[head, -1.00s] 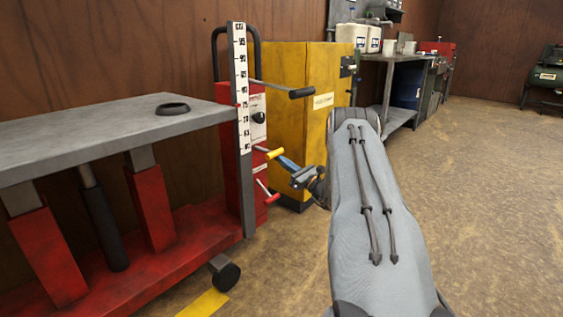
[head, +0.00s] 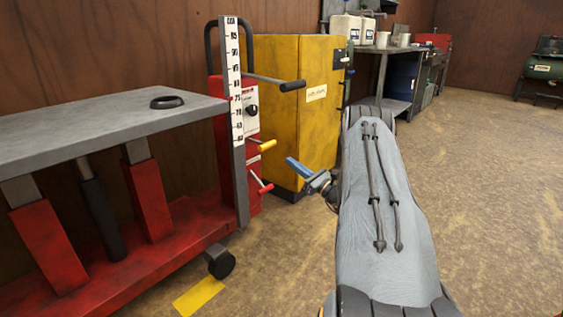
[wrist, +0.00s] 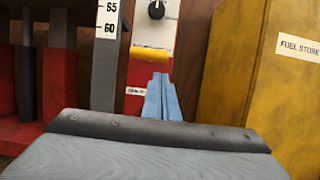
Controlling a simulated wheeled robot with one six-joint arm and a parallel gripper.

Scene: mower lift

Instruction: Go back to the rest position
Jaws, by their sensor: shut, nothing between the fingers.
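My gripper (head: 293,164) has blue fingers and is shut with nothing between them. In the head view it is to the right of the lift's control post and apart from the yellow-gripped lever (head: 267,146) and the red-gripped lever (head: 266,188). In the wrist view my gripper (wrist: 162,97) points toward the post, with the yellow grip (wrist: 152,54) just above the fingertips in the picture. The red lever is not clearly seen there. The mower lift table (head: 100,122) is at the left, with a height scale (head: 233,85) at its corner.
A yellow fuel cabinet (head: 312,115) stands behind my gripper. A black-gripped handle (head: 292,86) juts out from the post. A caster (head: 220,261) is under the lift's red base (head: 150,260). A workbench (head: 392,95) stands at the back. The floor at right is clear.

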